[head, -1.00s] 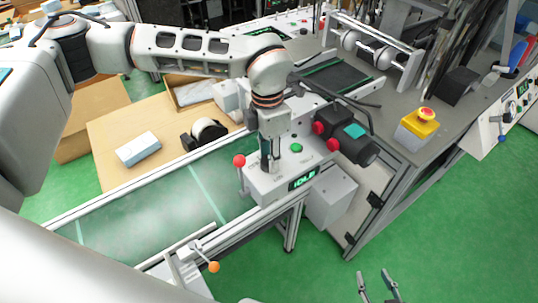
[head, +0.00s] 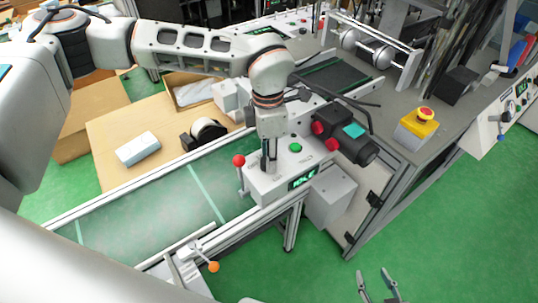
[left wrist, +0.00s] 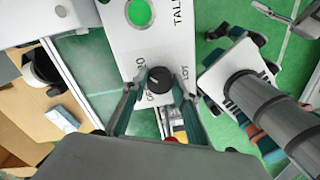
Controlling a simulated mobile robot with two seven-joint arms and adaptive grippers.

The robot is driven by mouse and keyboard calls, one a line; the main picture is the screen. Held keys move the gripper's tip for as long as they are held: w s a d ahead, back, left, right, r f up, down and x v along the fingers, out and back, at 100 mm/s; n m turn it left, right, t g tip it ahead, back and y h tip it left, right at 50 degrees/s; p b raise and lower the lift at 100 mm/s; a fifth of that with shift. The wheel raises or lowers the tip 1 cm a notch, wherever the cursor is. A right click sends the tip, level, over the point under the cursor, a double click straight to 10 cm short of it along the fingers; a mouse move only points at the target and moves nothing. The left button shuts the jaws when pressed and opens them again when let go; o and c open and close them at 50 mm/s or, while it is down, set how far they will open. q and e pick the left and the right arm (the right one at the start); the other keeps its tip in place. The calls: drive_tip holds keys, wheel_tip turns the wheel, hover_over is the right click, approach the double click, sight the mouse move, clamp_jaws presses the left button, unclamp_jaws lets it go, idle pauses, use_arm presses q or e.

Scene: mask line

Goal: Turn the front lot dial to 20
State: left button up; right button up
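The front lot dial is a round black knob (left wrist: 160,80) on a white control panel, beside the printed word LOT, seen in the left wrist view. A small pale mark shows on its face. My left gripper (left wrist: 158,88) points down at the panel with one finger on each side of the knob. The fingers look apart, and I cannot tell if either touches it. In the head view my left gripper (head: 270,165) is over the white control box (head: 262,188) and hides the dial. The box's green display (head: 303,178) is lit but not clearly legible. My right gripper (head: 379,287) is low, empty, fingers apart.
A green button (head: 295,147) and a red-balled lever (head: 239,160) flank my left gripper. A green conveyor belt (head: 150,210) runs to the left. A yellow box with a red stop button (head: 426,114) stands on the grey bench at right.

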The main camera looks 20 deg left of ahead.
use_arm(q)
drive_tip(key=o, duration=0.4)
drive_tip(key=shift+o, duration=0.2)
wheel_tip(320, 180, up, 12)
drive_tip(key=shift+w+a, duration=0.15)
drive_tip(key=shift+w, duration=0.15)
idle(0.4)
